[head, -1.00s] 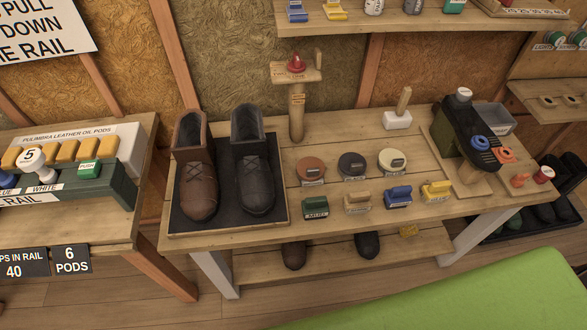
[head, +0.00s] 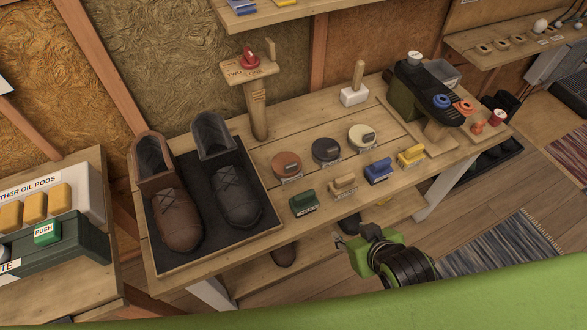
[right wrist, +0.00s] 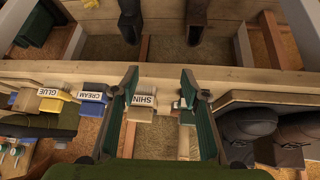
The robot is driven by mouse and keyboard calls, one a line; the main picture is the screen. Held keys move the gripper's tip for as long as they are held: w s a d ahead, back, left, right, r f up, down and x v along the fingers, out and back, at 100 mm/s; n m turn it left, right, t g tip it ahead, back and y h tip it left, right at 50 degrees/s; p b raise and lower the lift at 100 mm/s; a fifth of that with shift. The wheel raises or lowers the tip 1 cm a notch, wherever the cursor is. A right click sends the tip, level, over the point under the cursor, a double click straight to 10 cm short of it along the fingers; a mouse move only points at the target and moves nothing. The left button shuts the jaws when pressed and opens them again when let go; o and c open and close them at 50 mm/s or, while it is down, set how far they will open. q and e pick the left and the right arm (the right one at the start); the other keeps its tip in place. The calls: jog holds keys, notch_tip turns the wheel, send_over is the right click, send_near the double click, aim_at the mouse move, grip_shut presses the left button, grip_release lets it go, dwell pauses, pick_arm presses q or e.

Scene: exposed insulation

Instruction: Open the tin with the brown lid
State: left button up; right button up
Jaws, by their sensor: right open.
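The tin with the brown lid (head: 287,164) stands on the wooden bench, right of the boots, and looks closed. A tin with a black lid (head: 326,150) and one with a cream lid (head: 362,136) stand to its right. My right gripper (head: 347,243) is in front of the bench's front edge, apart from the tin and empty. In the right wrist view its two fingers (right wrist: 160,100) are spread wide, with a tan brush labelled SHINE beyond them. The brown-lidded tin cannot be made out there. My left gripper is not in view.
A green brush (head: 303,203), tan brush (head: 343,186), blue brush (head: 378,171) and yellow brush (head: 411,155) line the bench front, before the tins. Boots stand on a black mat (head: 258,238) at left. A wooden post (head: 257,110) with a red knob rises behind the tins.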

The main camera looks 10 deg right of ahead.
aim_at(292, 168)
jog(key=w+a+r+n+t+y, duration=0.1)
jog(key=w+a+r+t+y, duration=0.2)
jog(key=w+a+r+t, duration=0.35)
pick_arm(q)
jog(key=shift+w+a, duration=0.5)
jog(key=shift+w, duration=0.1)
pick_arm(e)
jog(key=shift+g, duration=0.55)
jog(key=x, duration=0.4)
jog(key=a+x, duration=0.1)
jog(key=x, duration=0.4)
jog(key=r+x, duration=0.1)
jog(key=x, duration=0.4)
jog(key=shift+a, duration=0.2)
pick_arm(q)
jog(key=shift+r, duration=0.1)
pick_arm(e)
jog(key=shift+s+r, duration=0.1)
grip_shut()
